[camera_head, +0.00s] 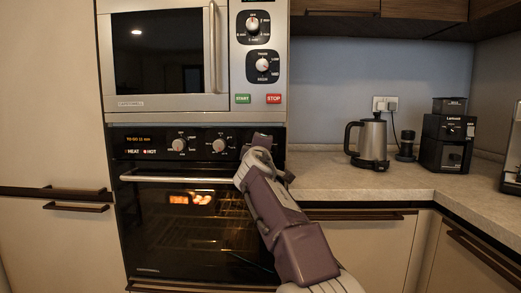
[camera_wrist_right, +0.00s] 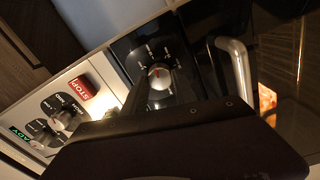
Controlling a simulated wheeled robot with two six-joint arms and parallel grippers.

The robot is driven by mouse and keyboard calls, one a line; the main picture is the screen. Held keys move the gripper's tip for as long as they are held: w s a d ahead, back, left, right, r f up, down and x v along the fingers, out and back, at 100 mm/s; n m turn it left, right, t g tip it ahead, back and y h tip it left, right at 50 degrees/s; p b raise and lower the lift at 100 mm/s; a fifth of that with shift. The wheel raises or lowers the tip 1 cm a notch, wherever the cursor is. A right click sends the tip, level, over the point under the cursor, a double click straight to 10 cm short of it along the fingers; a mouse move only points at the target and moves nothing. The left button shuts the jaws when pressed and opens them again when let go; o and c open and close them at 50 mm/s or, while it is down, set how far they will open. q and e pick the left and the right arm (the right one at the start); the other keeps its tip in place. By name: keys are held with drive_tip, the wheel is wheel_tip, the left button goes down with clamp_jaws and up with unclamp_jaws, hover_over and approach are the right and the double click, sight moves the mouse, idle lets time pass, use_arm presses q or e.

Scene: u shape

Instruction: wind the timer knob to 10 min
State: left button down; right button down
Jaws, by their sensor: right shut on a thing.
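The oven's control panel (camera_head: 150,144) has two pointer knobs showing in the head view, a left one (camera_head: 178,144) and a middle one (camera_head: 219,145). My right gripper (camera_head: 256,148) is at the panel's right part and covers what is behind it. In the right wrist view a round silver knob (camera_wrist_right: 160,76) with a red mark sits on the dark panel, just ahead of my right gripper (camera_wrist_right: 165,90). The gripper is shut on this knob; the exact contact is hard to see. The small display (camera_head: 139,139) is lit, its text hardly legible. My left gripper is not in view.
The oven handle (camera_head: 180,179) runs just below the panel, close to my right arm; it also shows in the wrist view (camera_wrist_right: 240,75). Above is a microwave (camera_head: 165,60) with START and STOP buttons. A kettle (camera_head: 372,140) and coffee grinder (camera_head: 447,140) stand on the right counter.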

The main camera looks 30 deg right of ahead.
drive_tip(key=c, duration=1)
unclamp_jaws()
drive_tip(key=shift+f, duration=0.1)
drive_tip(key=b+v, duration=0.2)
drive_tip(key=v, duration=0.7)
